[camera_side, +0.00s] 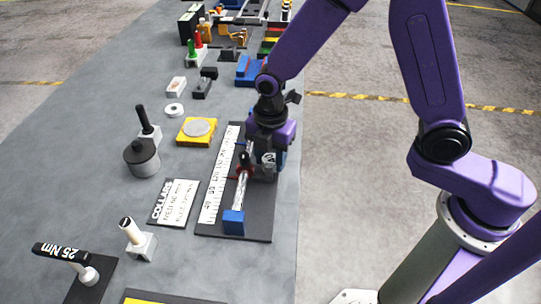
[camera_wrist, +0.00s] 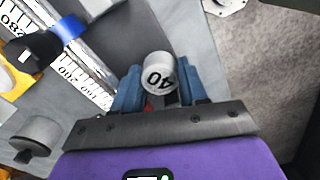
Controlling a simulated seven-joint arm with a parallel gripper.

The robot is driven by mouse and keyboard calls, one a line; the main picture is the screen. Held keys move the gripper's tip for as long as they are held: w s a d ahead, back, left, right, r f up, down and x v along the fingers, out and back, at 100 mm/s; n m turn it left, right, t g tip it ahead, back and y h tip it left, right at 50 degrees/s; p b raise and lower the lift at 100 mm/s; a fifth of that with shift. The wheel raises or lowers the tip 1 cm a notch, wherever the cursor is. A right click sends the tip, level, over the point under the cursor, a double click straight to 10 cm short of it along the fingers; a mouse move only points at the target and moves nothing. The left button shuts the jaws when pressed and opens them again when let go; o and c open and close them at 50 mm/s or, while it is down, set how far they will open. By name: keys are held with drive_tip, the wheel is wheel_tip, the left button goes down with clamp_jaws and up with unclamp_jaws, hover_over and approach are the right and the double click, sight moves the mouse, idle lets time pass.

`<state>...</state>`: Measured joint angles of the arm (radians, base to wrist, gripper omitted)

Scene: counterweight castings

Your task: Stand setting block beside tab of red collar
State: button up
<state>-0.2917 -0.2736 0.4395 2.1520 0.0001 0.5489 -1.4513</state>
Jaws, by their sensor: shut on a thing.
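My gripper (camera_side: 266,163) is low over the right side of the dark scale board (camera_side: 252,231). In the wrist view my gripper (camera_wrist: 160,92) has its blue fingers shut on the setting block (camera_wrist: 158,72), a pale round-topped piece marked 40. The red collar (camera_side: 240,173) is on the silver rod just left of my gripper, partly hidden by a black knob. In the wrist view only a little red shows between the fingers; its tab cannot be made out. Whether the block touches the board is hidden.
A white scale (camera_side: 217,185) runs along the rod, which ends in a blue block (camera_side: 233,222). A collars card (camera_side: 175,202), a yellow tray (camera_side: 184,138) and a grey knobbed weight (camera_side: 143,160) lie to the left. The table's right edge is close to the board.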

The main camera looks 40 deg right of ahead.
drive_tip(key=shift+f, duration=0.65)
idle(0.4)
drive_tip(key=o, duration=1.1)
drive_tip(key=shift+c, duration=0.2)
drive_tip(key=shift+w+a+r, duration=0.1)
drive_tip(key=shift+w, duration=0.05)
drive_tip(key=shift+r, duration=3.35)
drive_tip(key=shift+s, duration=0.2)
